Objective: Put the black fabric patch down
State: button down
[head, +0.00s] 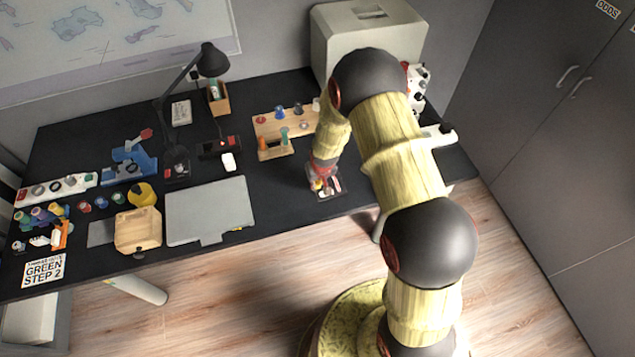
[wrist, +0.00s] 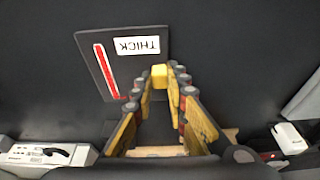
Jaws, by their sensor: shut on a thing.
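My gripper (head: 322,184) reaches down to the front part of the black desk, right of the grey flat case. A dark plate (wrist: 120,68) with a red strip and a "THICK" label lies under and beside the fingertips. In the head view this plate (head: 331,192) is small and partly hidden by the gripper. I cannot tell whether the patch touches it.
A wooden rack (head: 270,126) with coloured pieces stands behind the gripper. The grey flat case (head: 212,212) lies left, beside a wooden box (head: 138,238). A black lamp (head: 209,61) stands at the back. A pale cabinet-like box (head: 335,42) is at the back right.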

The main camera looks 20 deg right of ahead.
jog(key=c, duration=1.8)
grip_release()
jog(key=shift+o, duration=0.2)
jog(key=s+r+p, duration=0.1)
jog(key=s+r, duration=0.2)
jog(key=r, duration=0.8)
jog(key=s+r+t, duration=0.1)
jog(key=s+r, duration=0.3)
jog(key=r, duration=0.8)
jog(key=s+r+p, duration=0.1)
jog(key=s+r, duration=0.2)
jog(key=r, duration=0.8)
jog(key=s+r, duration=0.7)
jog(key=s, duration=0.3)
jog(key=s+r+t, duration=0.1)
jog(key=s+r, duration=0.5)
jog(key=s, duration=0.4)
jog(key=shift+r, duration=0.35)
jog(key=shift+s, duration=0.1)
